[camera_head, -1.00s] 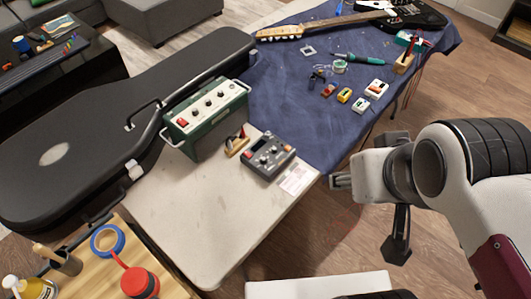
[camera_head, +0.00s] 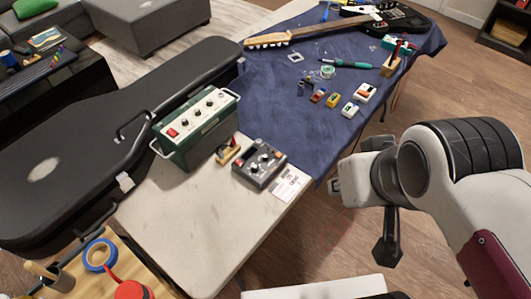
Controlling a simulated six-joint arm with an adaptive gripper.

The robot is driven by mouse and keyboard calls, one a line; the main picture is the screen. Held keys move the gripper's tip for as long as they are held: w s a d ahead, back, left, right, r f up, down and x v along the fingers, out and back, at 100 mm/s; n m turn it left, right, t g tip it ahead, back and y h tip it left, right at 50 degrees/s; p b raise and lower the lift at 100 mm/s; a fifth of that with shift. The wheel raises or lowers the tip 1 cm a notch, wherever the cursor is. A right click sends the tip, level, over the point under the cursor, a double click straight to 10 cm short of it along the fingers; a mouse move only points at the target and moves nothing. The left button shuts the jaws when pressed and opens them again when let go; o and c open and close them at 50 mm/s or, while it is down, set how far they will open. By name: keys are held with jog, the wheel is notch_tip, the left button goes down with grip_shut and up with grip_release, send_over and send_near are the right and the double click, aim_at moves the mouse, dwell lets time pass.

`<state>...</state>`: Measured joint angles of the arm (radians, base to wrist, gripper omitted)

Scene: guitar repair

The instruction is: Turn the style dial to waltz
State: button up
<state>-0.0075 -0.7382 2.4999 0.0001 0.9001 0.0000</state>
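A small dark grey box with knobs and an orange-red part (camera_head: 260,163) sits on the pale table top, near its right edge. A green box with a pale panel, several knobs and a red switch (camera_head: 196,128) stands behind it to the left. Lettering on both is too small to read, so I cannot tell which knob is the style dial. My gripper (camera_head: 334,186) is to the right of the grey box, past the table edge and apart from it. Its fingers are small and partly hidden, and I see nothing held.
A white printed card (camera_head: 290,184) lies beside the grey box. A small yellow-and-black item (camera_head: 229,152) lies between the boxes. A black guitar case (camera_head: 75,160) fills the left. A blue cloth (camera_head: 290,120) bears pedals, tools and a guitar. The front table top (camera_head: 190,225) is clear.

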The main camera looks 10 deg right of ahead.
jog(key=f+g, duration=0.1)
jog(key=f, duration=0.1)
jog(key=n+g, duration=0.5)
send_over(265, 156)
notch_tip(265, 156, down, 20)
jog(key=shift+s+d+r, duration=0.1)
jog(key=shift+s, duration=0.05)
jog(key=shift+w+r+n+t, duration=0.15)
jog(key=shift+w+n+t, duration=0.15)
jog(key=shift+n, duration=0.1)
jog(key=shift+s, duration=0.1)
jog(key=shift+f, duration=3.9)
